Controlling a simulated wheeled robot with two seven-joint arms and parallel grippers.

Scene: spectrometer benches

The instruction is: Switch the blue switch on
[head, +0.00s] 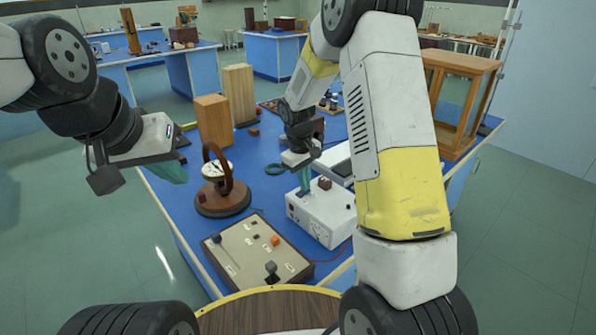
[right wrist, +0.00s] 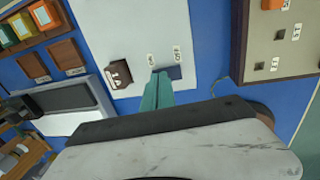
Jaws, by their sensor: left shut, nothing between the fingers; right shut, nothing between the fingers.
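The blue switch (right wrist: 174,72) is a small dark blue piece on the top of a white box (right wrist: 120,25), beside small printed labels. In the head view the white box (head: 328,222) stands on the blue bench. My right gripper (head: 303,184) is shut and empty, its teal fingers pointing down at the box top. In the right wrist view its fingertips (right wrist: 160,80) are right at the switch and partly cover it; I cannot tell whether they touch. Which way the switch is set is not clear. My left gripper (head: 172,174) is shut and empty, left of the bench.
A brown block (right wrist: 118,74) sits on the white box near the switch. A beige control panel (head: 255,250) with knobs lies in front. A round instrument with a ring (head: 222,180) stands to the left, wooden blocks (head: 212,122) behind it. A glass-sided wooden case (head: 455,95) is at right.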

